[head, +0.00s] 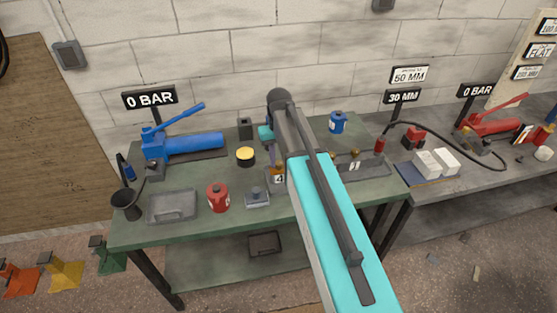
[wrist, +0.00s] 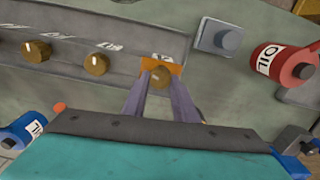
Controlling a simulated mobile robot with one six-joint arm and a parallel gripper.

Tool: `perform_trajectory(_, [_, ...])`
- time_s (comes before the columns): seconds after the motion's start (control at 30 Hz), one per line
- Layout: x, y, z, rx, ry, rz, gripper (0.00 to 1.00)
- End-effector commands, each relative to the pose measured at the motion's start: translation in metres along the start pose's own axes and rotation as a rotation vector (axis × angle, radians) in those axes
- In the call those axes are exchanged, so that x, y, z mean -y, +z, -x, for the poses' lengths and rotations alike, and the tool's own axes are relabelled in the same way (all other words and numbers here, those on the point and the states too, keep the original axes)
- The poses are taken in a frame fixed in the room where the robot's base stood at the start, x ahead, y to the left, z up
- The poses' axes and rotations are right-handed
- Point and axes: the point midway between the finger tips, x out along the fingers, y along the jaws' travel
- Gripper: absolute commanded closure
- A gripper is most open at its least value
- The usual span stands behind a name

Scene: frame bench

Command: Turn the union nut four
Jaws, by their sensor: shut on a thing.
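In the wrist view, a row of round brass union nuts runs along a grey metal manifold (wrist: 70,22). The nut at the right end (wrist: 160,78), taken as union nut four, sits between the two fingers of my gripper (wrist: 160,86), which is shut on it. An orange piece (wrist: 176,68) lies behind this nut. Two other nuts, the middle one (wrist: 97,63) and the left one (wrist: 37,50), stand free. In the head view, my arm hides much of the manifold and the gripped nut. A small plate marked 4 (head: 279,179) shows beside the arm.
A red oil can (head: 218,197), a grey block (head: 257,196) and a grey tray (head: 172,206) stand on the green bench (head: 200,240). A blue pump (head: 190,144) is at the back left, a blue can (head: 338,122) behind the manifold.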

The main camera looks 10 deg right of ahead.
Motion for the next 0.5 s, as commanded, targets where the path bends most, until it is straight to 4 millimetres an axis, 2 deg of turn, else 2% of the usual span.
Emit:
perform_trajectory(0.2, [0.0004, -0.0008, 0.0008, -0.002, 0.0, 0.114, 0.96])
perform_trajectory(0.5, [0.0007, -0.0009, 0.0011, -0.003, 0.0, 0.169, 0.96])
